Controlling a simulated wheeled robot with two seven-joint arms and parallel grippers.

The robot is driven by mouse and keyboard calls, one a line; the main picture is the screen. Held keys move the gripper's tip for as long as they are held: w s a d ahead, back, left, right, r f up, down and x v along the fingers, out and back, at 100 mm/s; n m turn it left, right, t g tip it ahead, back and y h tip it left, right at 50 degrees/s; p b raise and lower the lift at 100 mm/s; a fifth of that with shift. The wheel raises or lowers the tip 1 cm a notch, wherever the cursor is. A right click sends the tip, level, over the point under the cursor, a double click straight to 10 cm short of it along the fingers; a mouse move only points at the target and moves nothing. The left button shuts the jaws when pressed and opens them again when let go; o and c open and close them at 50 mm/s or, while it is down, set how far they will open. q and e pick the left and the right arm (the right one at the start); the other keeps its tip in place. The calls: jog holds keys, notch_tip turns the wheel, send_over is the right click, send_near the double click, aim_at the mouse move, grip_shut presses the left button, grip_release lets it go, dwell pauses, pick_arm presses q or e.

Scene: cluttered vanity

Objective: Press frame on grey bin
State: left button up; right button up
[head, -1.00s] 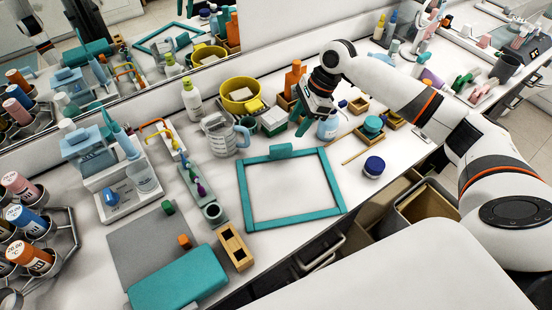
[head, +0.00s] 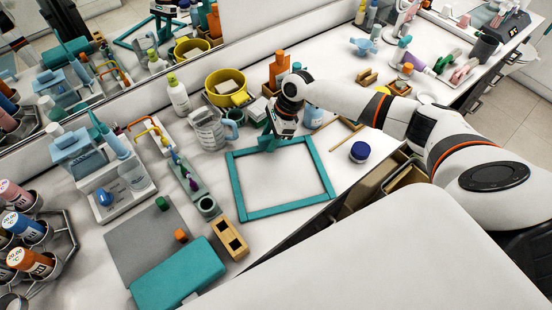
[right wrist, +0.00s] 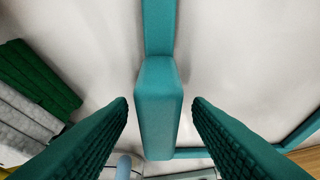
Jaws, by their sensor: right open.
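The teal rectangular frame (head: 290,208) lies flat on the white tabletop, with bare table showing inside it. A raised teal block on its back bar shows in the right wrist view (right wrist: 158,112). My right gripper (head: 270,140) is at that block, with the arm coming in from the right. In the right wrist view its two ribbed teal fingers (right wrist: 159,105) are open on either side of the block, with a gap at each side. A dark grey tapered bin (head: 485,47) stands far right; I cannot tell if it is the task's grey bin. My left gripper is not in view.
A clear measuring jug (head: 208,130), a yellow pot (head: 228,88) and an orange bottle (head: 279,68) stand behind the frame. A blue jar (head: 360,152) is to its right. A wooden block (head: 230,238), grey mat (head: 135,243) and teal case (head: 178,276) lie to its left.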

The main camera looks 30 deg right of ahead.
jog(key=shift+w+a+f, duration=0.1)
jog(key=shift+a+f, duration=0.05)
jog(key=shift+f, duration=0.3)
jog(key=shift+c, duration=0.2)
grip_shut()
